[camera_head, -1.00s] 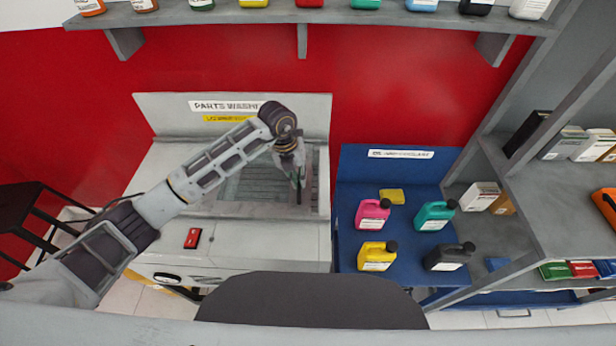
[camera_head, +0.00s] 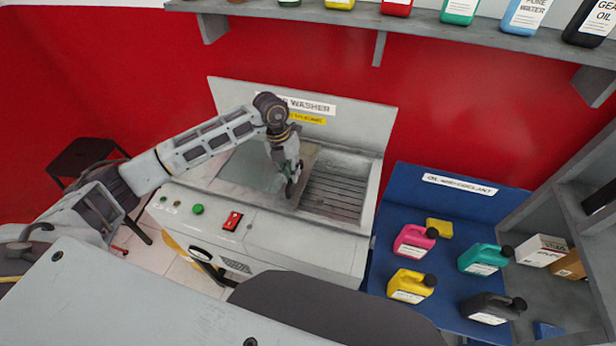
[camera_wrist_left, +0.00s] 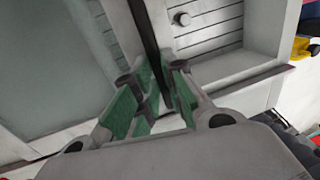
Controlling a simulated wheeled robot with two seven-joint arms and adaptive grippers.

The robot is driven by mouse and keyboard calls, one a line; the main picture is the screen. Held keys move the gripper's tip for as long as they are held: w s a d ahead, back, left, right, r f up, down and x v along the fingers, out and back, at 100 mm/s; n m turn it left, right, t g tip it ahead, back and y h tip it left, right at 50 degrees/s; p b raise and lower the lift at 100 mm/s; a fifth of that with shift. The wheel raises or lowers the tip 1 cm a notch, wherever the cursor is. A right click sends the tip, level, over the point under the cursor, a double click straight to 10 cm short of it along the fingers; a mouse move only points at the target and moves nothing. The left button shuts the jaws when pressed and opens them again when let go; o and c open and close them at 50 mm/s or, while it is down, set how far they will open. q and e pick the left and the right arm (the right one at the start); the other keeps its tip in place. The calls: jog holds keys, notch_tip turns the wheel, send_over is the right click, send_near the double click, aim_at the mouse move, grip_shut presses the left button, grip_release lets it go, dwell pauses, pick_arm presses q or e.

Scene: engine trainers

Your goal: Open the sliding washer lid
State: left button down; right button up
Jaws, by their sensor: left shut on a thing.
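The parts washer (camera_head: 310,240) is a pale grey cabinet. Its sliding lid (camera_head: 248,165) is a see-through panel over the left part of the basin; it also fills the left of the left wrist view (camera_wrist_left: 50,70). The right part of the basin is uncovered and shows a slatted grate (camera_head: 335,190). My left gripper (camera_head: 290,182) is at the lid's right edge. In the left wrist view its green-padded fingers (camera_wrist_left: 160,92) are shut on the dark upright handle bar (camera_wrist_left: 146,40) along that edge. My right gripper is not in view.
A green button (camera_head: 197,209) and a red switch (camera_head: 232,221) are on the washer's front panel. A blue bench (camera_head: 390,260) with several jugs stands to the right. A shelf of bottles (camera_head: 420,22) runs above, and a dark stool (camera_head: 82,160) is at left.

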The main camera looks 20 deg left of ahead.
pick_arm(q)
jog(key=b, duration=0.2)
send_over(263, 177)
jog(key=d, duration=0.2)
jog(key=shift+w+a, duration=0.1)
jog(key=shift+a, duration=0.9)
jog(key=c, duration=1.5)
grip_release()
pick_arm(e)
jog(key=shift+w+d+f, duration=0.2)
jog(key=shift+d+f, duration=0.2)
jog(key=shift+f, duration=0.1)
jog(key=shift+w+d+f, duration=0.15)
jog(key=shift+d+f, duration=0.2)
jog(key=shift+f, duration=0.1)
pick_arm(q)
jog(key=shift+a+r, duration=0.4)
jog(key=shift+r, duration=1.55)
jog(key=shift+a+r, duration=0.35)
jog(key=shift+r, duration=1.65)
jog(key=shift+a+r, duration=0.4)
jog(key=shift+r, duration=1.55)
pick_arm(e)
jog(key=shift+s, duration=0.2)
